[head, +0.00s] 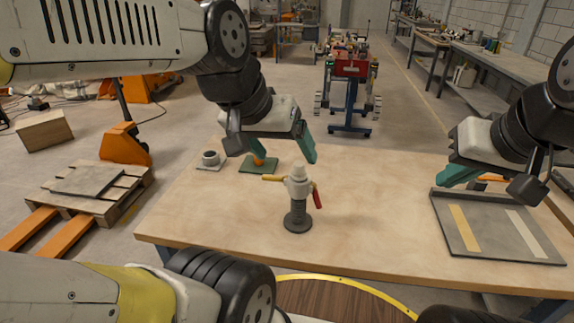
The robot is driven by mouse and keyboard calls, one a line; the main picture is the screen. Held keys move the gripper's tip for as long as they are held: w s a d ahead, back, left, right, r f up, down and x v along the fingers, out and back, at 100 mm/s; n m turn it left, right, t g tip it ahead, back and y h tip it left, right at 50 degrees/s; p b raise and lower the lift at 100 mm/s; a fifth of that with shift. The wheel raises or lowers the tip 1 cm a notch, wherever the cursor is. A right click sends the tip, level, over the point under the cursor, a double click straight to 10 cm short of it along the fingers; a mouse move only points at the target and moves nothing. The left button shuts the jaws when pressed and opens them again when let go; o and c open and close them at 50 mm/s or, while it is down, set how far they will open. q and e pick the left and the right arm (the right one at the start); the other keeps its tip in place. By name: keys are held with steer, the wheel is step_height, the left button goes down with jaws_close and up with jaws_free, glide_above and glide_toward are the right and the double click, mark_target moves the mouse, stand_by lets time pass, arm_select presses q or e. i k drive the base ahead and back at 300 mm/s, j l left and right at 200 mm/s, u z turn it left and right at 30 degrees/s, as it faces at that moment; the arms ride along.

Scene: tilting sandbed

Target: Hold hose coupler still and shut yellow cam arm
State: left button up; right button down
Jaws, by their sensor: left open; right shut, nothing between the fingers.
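The hose coupler (298,187) stands upright on the table, pale grey on top with a dark ribbed lower part and round foot. Its yellow cam arm (273,178) sticks out to the left, roughly level. Its red cam arm (317,198) hangs down along the right side. My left gripper (273,149) is open and empty, its teal fingers apart, above the coupler in the picture and not touching it. My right gripper (459,175) is shut and empty, well to the right of the coupler, over the tray's back left corner.
A grey tray (453,243) with a yellow and a pale strip lies at the table's right. A green pad (270,168) with an orange piece and a grey ring (210,158) on a small plate are at the back left. The wooden table (370,220) is clear around the coupler.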

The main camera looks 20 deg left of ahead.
mark_target(265, 177)
steer(key=j+z, duration=0.1)
steer(key=j, duration=0.65)
steer(key=k+j+z, duration=0.1)
steer(key=j, duration=0.65)
